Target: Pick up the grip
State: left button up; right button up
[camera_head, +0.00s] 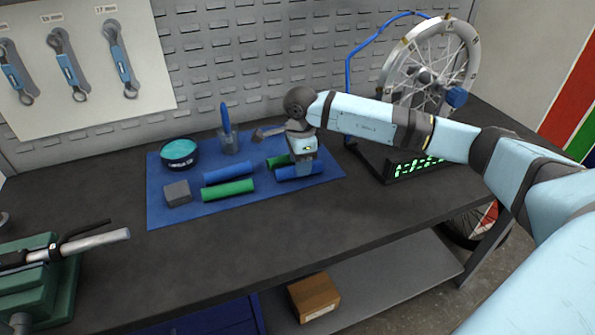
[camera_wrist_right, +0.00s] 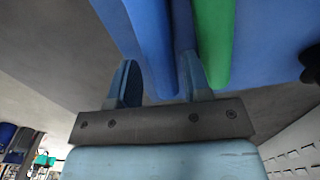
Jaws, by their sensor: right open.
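Two pairs of grips lie on a blue mat (camera_head: 165,209). On the left are a blue grip (camera_head: 228,172) and a green grip (camera_head: 228,190). On the right are a green grip (camera_head: 278,161) and a blue grip (camera_head: 286,174), both partly hidden by my right gripper (camera_head: 305,168). My right gripper is open and points down over the right blue grip. In the right wrist view, the fingers (camera_wrist_right: 160,85) stand either side of the blue grip (camera_wrist_right: 150,45), and the green grip (camera_wrist_right: 213,40) lies outside the right finger. I cannot tell whether they touch. My left gripper is out of view.
The mat also carries a round teal-topped tin (camera_head: 180,154), a cup (camera_head: 228,145) with a blue-handled tool and a grey block (camera_head: 178,193). A wheel stand (camera_head: 380,165) is close right. A green vise (camera_head: 60,290) holds a bar at left. The front bench is clear.

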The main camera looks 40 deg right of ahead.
jog(key=shift+f, duration=0.9)
jog(key=c, duration=0.8)
jog(key=shift+r, duration=0.15)
